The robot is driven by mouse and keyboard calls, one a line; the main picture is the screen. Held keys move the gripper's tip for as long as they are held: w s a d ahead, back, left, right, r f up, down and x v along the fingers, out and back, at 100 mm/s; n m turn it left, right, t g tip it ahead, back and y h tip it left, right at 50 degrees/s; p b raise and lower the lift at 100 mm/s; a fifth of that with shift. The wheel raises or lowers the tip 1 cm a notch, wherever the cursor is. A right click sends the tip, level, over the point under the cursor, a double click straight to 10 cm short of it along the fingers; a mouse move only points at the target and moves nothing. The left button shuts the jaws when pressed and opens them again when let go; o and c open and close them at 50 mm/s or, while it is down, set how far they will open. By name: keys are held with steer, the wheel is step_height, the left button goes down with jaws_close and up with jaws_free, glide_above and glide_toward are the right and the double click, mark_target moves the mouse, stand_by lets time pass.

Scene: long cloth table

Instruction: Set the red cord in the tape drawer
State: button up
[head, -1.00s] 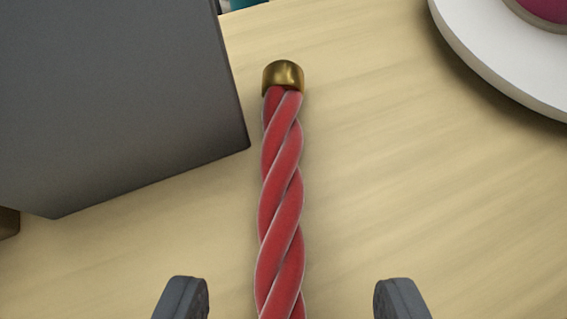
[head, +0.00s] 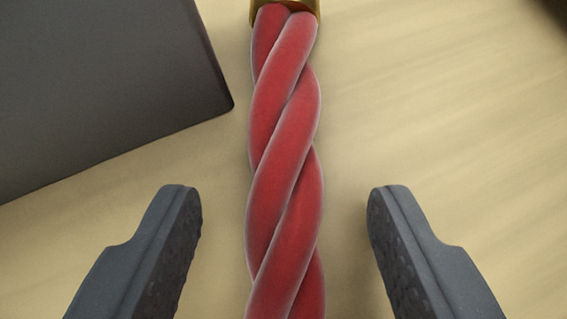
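The red cord (head: 285,165) is a thick twisted rope lying lengthwise on the pale cloth table. A gold end cap (head: 286,8) shows at its far end, cut by the top edge of the head view. Its near end runs out of the bottom of the view. My gripper (head: 285,210) is open, with one finger on each side of the cord. Gaps show between the cord and both fingers. The tape drawer cannot be made out in this view.
A dark grey box-like object (head: 95,85) stands at the upper left, its corner close to the cord and ahead of the left finger. The table (head: 450,120) to the right of the cord is clear. A dark patch shows at the top right corner.

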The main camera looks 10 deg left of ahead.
jaws_close()
